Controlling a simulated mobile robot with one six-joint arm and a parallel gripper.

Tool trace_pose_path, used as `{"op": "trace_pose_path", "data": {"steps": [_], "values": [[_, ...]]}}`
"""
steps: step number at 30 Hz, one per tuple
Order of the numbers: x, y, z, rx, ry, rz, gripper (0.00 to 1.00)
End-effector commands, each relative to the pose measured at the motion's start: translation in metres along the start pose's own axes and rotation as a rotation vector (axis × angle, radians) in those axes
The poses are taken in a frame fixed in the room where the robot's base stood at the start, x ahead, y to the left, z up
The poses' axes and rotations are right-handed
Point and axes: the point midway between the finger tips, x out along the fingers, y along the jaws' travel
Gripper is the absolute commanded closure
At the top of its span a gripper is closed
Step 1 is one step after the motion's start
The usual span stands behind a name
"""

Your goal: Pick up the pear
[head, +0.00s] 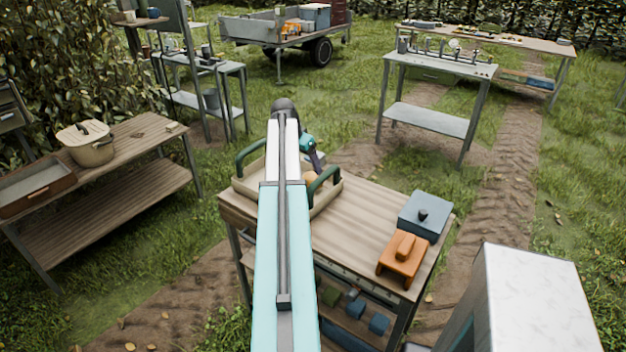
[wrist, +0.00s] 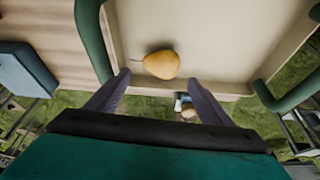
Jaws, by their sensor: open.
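The pear (wrist: 161,64) is yellow-orange and lies on the floor of a beige tray (wrist: 222,45) with dark green handles. In the wrist view it is ahead of and between the fingertips of my gripper (wrist: 157,82), which is open and empty. I cannot tell the height of the fingertips above the pear. In the head view the tray (head: 325,201) sits at the left end of a wooden table, and my arm covers much of it. A bit of the pear (head: 311,178) shows beside my arm, below my gripper (head: 317,168).
The boards between tray and boxes are clear. A bench with a lidded pot (head: 92,153) stands left. The tray's handles (wrist: 92,40) rise beside my gripper.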

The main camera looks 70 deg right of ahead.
Motion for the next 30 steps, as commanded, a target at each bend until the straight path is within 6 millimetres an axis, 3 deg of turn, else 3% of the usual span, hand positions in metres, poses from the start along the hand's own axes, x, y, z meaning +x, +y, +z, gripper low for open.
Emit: {"op": "trace_pose_path", "data": {"steps": [12,30], "values": [[0.039,0.000,-0.001,0.000,0.000,0.000,0.26],[0.047,0.000,-0.001,0.000,0.000,0.000,0.26]]}}
